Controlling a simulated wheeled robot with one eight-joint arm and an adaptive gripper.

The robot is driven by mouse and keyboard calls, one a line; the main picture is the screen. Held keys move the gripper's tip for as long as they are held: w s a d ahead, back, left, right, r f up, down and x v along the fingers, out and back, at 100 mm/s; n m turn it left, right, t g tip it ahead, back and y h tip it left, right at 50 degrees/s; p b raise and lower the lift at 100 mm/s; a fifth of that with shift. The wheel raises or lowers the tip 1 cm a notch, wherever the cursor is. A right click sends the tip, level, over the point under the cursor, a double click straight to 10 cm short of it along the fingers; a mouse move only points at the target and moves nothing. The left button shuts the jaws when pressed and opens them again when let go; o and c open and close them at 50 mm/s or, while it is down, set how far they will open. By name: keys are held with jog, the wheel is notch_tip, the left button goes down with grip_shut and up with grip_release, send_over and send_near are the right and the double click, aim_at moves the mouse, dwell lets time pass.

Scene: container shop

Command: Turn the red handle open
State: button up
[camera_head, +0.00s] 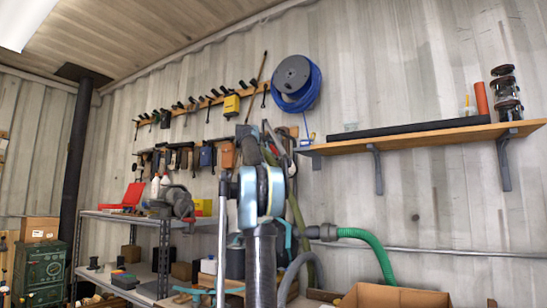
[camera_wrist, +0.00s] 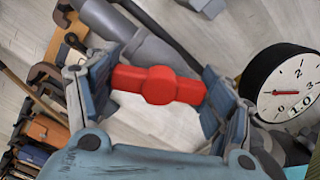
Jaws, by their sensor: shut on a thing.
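The red handle (camera_wrist: 160,85) shows in the middle of the wrist view, a bar with a rounded hub lying nearly level across the picture. My gripper (camera_wrist: 158,78) has one blue-grey finger at each end of the bar and is shut on it. A grey pipe fitting (camera_wrist: 135,38) lies behind the handle at upper left. In the head view my arm stands in the centre, and I cannot make out the handle or the fingertips there.
A round white-faced gauge (camera_wrist: 290,88) sits close to the right finger. In the head view, a green hose (camera_head: 370,245), a wooden wall shelf (camera_head: 420,136) and a metal rack (camera_head: 130,218) surround my arm.

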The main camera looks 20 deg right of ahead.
jog(key=m, duration=0.5)
jog(key=shift+f+m, duration=0.2)
jog(key=shift+m, duration=0.2)
dwell(0.4)
jog(key=o, duration=1.1)
jog(key=shift+c, duration=0.2)
jog(key=v, duration=0.7)
jog(key=shift+a, duration=0.25)
jog(key=shift+s, duration=0.1)
